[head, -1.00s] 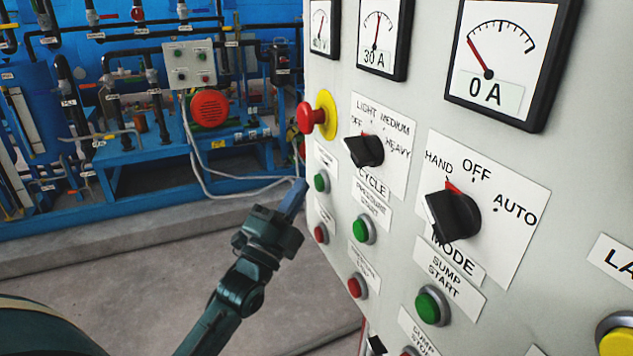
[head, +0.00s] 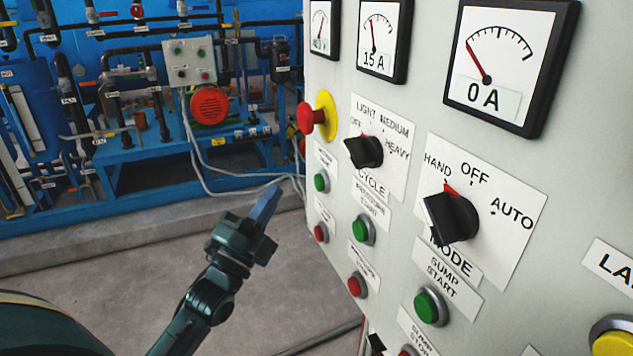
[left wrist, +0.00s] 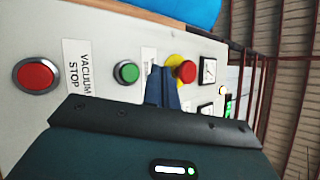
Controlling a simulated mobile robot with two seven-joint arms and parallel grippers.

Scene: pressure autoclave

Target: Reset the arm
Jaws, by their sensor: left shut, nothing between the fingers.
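My left gripper (head: 265,207) is in the lower middle of the head view, left of the grey control panel (head: 395,285) and apart from it. Its blue fingers are shut with nothing between them; they also show in the left wrist view (left wrist: 162,88). My right gripper is not in view. In the head view the panel carries a red emergency knob on a yellow ring (head: 313,118), a cycle selector (head: 363,151) and a mode selector (head: 452,217). The cycle selector's red mark lies near OFF and LIGHT. The mode selector's mark lies between HAND and OFF.
Green buttons (head: 363,230) and red buttons (head: 357,285) line the panel. Gauges (head: 380,38) sit along its top, reading 15 A and 0 A. Blue pipework with a red round part (head: 209,105) stands behind. Open floor (head: 130,270) lies left of the panel.

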